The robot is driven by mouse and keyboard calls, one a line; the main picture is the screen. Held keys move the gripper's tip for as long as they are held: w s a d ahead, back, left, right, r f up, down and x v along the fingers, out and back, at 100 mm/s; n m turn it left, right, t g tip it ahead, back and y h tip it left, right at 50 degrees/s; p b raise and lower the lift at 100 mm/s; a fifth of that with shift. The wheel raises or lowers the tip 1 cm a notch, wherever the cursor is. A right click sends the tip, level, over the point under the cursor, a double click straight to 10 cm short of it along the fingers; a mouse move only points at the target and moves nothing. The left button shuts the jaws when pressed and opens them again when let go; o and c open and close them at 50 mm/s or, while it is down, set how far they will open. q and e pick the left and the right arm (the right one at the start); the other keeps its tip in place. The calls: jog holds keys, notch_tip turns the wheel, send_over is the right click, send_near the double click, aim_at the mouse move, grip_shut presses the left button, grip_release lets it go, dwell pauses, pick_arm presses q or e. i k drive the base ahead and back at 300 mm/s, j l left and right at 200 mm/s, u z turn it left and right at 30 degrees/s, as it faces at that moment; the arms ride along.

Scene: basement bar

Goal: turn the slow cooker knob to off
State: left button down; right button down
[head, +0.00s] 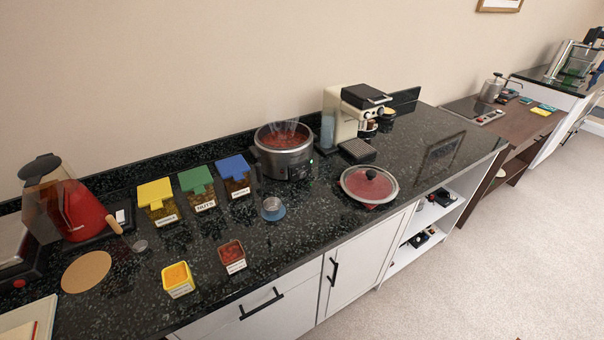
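The slow cooker (270,162) is a round steel pot with an open top, standing on the dark speckled counter near the wall. It holds red food, and steam rises from it. Its knob (295,174) is a small dark shape on the front right side; which way it points is too small to tell. A small green light (311,161) glows beside it. Neither of my grippers shows in the head view.
A coffee machine (345,115) stands right of the cooker. Yellow, green (195,179) and blue lidded containers stand to its left. A small blue-based cup (272,208) is in front. Two small square tubs are near the front edge.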

aim_at(301, 174)
jog(key=i+l+u, duration=0.15)
jog(key=l+u, duration=0.15)
jog(key=l, duration=0.3)
jog(key=i+l+u, duration=0.1)
jog(key=l+u, duration=0.2)
jog(key=l, duration=0.35)
jog(key=l+u, duration=0.25)
jog(key=l, duration=0.4)
jog(key=l+u, duration=0.3)
jog(key=l, duration=0.35)
jog(key=k+l+u, duration=0.1)
jog(key=l+u, duration=0.2)
jog(key=l, duration=0.35)
jog(key=k+l+u, duration=0.3)
jog(key=l, duration=0.35)
jog(key=i, duration=0.1)
